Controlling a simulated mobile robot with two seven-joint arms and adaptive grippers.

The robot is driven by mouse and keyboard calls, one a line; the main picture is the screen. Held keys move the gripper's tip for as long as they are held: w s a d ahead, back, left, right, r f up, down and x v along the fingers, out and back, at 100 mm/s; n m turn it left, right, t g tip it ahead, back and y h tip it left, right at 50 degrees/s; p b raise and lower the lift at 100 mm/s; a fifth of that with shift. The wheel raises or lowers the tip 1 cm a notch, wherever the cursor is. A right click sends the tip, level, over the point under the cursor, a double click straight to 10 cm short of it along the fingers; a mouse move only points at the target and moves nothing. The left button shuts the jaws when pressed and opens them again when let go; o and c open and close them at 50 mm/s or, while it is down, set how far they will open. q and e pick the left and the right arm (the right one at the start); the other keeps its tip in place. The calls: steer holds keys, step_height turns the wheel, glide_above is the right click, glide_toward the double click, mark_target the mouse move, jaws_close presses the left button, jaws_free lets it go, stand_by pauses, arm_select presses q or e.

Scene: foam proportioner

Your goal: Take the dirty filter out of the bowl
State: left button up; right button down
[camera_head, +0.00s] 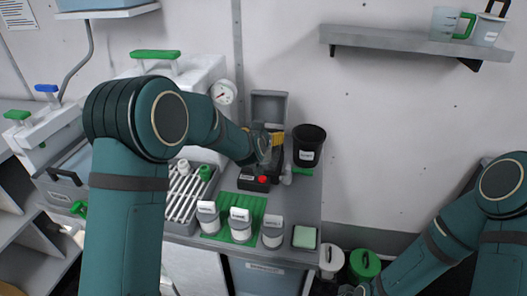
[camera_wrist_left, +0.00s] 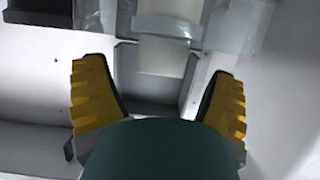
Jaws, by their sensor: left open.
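In the left wrist view, a pale off-white cylinder (camera_wrist_left: 165,50), which looks like the filter, stands ahead of the fingers. Clear, see-through walls (camera_wrist_left: 235,28), possibly the bowl, show beside it. My left gripper (camera_wrist_left: 156,75) has its yellow fingers spread wide, with nothing held between them. The cylinder is beyond the fingertips. In the head view, my left gripper (camera_head: 272,146) is above the back of the bench, behind a black box with a red button (camera_head: 262,180). The arm and gripper hide the filter and bowl there.
A black bin (camera_head: 308,140) stands close right of my left gripper. A pressure gauge (camera_head: 223,92) is behind the arm.

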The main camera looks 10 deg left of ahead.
arm_select(q)
steer(key=shift+x, duration=0.85)
steer(key=c, duration=1.4)
steer(key=shift+r, duration=0.1)
